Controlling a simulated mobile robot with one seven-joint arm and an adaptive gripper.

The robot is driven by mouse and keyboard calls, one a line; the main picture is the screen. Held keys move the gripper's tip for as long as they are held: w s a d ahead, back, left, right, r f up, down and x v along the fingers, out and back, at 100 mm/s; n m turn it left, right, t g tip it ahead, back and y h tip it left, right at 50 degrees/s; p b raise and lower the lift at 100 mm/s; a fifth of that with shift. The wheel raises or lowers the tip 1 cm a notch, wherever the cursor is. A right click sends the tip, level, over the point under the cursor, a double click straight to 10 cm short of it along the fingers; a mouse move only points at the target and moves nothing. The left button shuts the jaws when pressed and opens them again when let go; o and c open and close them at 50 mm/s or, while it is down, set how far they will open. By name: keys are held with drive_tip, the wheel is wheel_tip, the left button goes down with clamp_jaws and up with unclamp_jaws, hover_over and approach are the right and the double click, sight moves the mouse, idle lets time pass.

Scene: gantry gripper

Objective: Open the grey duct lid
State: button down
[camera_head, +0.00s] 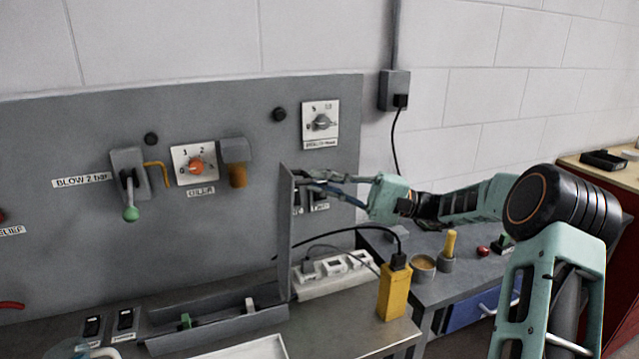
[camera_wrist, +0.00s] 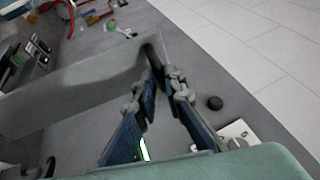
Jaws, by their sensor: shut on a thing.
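The grey duct lid (camera_head: 285,235) is a long thin plate standing almost upright, seen nearly edge-on in the head view. Its lower end is by the right end of an open grey duct (camera_head: 165,343) on the bench. A green piece and a white piece show in the duct. My gripper (camera_head: 312,180) is at the lid's upper end and reaches it from the right. In the wrist view the lid (camera_wrist: 85,90) comes in from the left, and its bent end lies between the fingertips of my gripper (camera_wrist: 162,65), which is shut on it. The lid's lower joint is not clear.
A grey board behind carries a green-knobbed lever (camera_head: 130,213), an orange knob (camera_head: 196,167) and a rotary switch (camera_head: 321,122). A white power strip (camera_head: 335,277) and a yellow box (camera_head: 395,290) stand right of the lid, below my arm. Cables run there.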

drive_tip(key=shift+w+d+f, duration=0.1)
drive_tip(key=shift+d+f, duration=0.05)
drive_tip(key=shift+d, duration=0.3)
idle(0.3)
drive_tip(key=c, duration=2)
unclamp_jaws()
drive_tip(key=v, duration=1.2)
drive_tip(key=shift+f, duration=0.15)
drive_tip(key=shift+a, duration=0.1)
